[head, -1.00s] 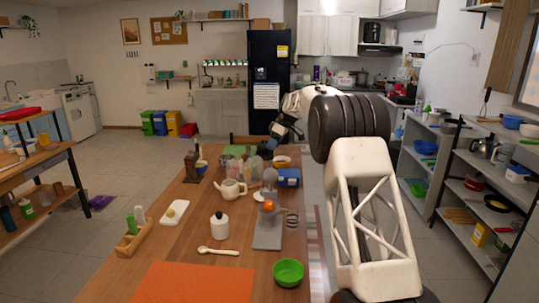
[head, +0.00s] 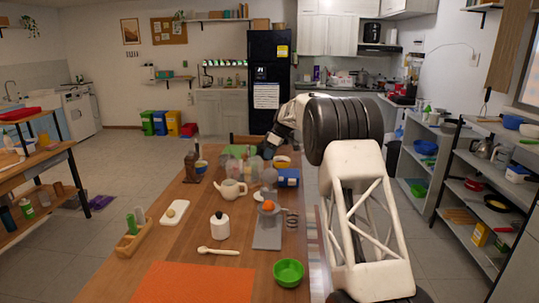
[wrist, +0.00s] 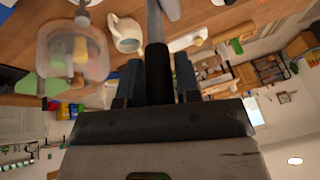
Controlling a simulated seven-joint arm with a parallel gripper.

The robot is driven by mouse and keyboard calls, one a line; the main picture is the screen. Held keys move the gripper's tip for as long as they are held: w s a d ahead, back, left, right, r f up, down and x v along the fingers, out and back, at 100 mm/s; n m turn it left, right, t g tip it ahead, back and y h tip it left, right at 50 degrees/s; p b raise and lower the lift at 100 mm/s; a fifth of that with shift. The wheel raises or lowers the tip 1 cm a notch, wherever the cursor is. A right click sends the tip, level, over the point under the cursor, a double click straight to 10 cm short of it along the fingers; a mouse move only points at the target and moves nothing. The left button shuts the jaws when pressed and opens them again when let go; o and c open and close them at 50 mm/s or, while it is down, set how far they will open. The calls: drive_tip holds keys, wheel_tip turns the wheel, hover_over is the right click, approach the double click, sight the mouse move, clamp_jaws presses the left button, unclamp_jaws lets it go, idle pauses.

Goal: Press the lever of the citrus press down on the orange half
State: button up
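The citrus press stands on the wooden table in the head view, with a flat grey base (head: 267,236). The orange half (head: 268,206) sits on it, and a grey cup-like press part (head: 269,178) shows raised above. My gripper (head: 272,142) is beyond the press, over the far end of the table. In the wrist view my gripper (wrist: 159,75) shows two bluish fingers apart, with a black bar (wrist: 158,72) between them. A grey rod (wrist: 155,22) runs on from the bar and looks like the lever. I cannot tell whether the fingers touch the bar.
A white teapot (head: 230,189), a white jar (head: 220,225), a blue box (head: 288,177) and a green bowl (head: 288,272) stand near the press. Clear containers (head: 241,168) crowd the far end. A spoon (head: 218,251) and orange mat (head: 195,283) lie in front.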

clamp_jaws()
drive_tip(key=shift+s, duration=0.2)
drive_tip(key=s+f+n+t, duration=0.1)
drive_tip(key=s+f+t, duration=0.1)
drive_tip(key=s+t, duration=0.2)
drive_tip(key=s+f+n+t, duration=0.1)
drive_tip(key=s+f+t, duration=0.1)
drive_tip(key=s+t, duration=0.2)
drive_tip(key=s+f+n+t+y, duration=0.1)
drive_tip(key=s+f+t, duration=0.2)
drive_tip(key=s, duration=0.6)
drive_tip(key=shift+s+t, duration=0.15)
drive_tip(key=shift+t, duration=0.45)
idle(2.6)
drive_tip(key=shift+s+f, duration=0.15)
drive_tip(key=shift+f, duration=0.05)
idle(0.6)
